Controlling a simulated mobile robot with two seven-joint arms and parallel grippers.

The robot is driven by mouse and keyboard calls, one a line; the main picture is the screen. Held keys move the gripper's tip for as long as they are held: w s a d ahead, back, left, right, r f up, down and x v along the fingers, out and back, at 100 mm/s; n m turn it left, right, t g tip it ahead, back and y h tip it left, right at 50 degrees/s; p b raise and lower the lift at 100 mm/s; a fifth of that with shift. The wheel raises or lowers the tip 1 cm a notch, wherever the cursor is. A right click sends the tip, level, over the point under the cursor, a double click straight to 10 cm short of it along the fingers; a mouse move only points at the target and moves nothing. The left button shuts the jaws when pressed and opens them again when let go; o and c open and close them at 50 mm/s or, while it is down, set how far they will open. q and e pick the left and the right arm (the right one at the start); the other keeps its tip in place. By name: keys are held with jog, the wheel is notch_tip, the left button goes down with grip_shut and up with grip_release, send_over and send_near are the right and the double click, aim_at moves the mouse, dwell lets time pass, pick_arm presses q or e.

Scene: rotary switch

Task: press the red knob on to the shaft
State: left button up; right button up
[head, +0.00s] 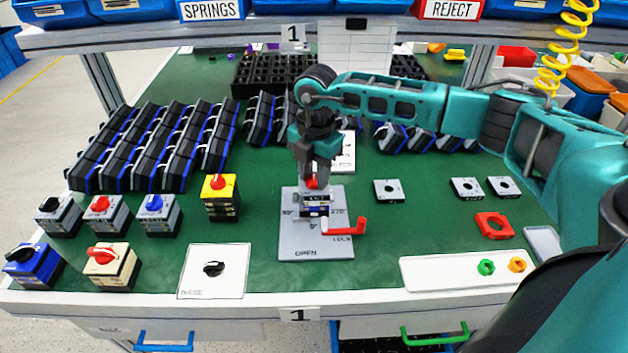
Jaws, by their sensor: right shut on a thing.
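A grey plate (300,247) marked OPEN, 90, 0 and 270 lies on the green mat near the middle of the bench. A switch body (316,208) with blue and pale parts sits in its middle, with a red lever (347,227) at its front right. My right gripper (312,178) points down over the back of the switch body and is shut on a red knob (311,184), of which only a small part shows. The shaft is hidden, so I cannot tell whether the knob touches it. My left gripper is not in view.
Several switches with coloured knobs stand at left, among them a yellow one (221,198). A white plate (213,271) with a black knob lies at front left. Loose grey plates (389,190) and a red square part (495,226) lie at right. A shelf (260,33) spans the back.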

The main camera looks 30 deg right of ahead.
jog(key=shift+r, duration=0.1)
notch_tip(320, 180, up, 19)
jog(key=p, duration=0.1)
send_over(314, 176)
jog(key=shift+n, duration=0.3)
notch_tip(314, 176, down, 12)
jog(key=shift+f, duration=0.15)
jog(key=shift+p, duration=0.35)
jog(key=shift+f+b, duration=1.55)
jog(key=shift+f, duration=0.8)
jog(key=shift+f, duration=0.25)
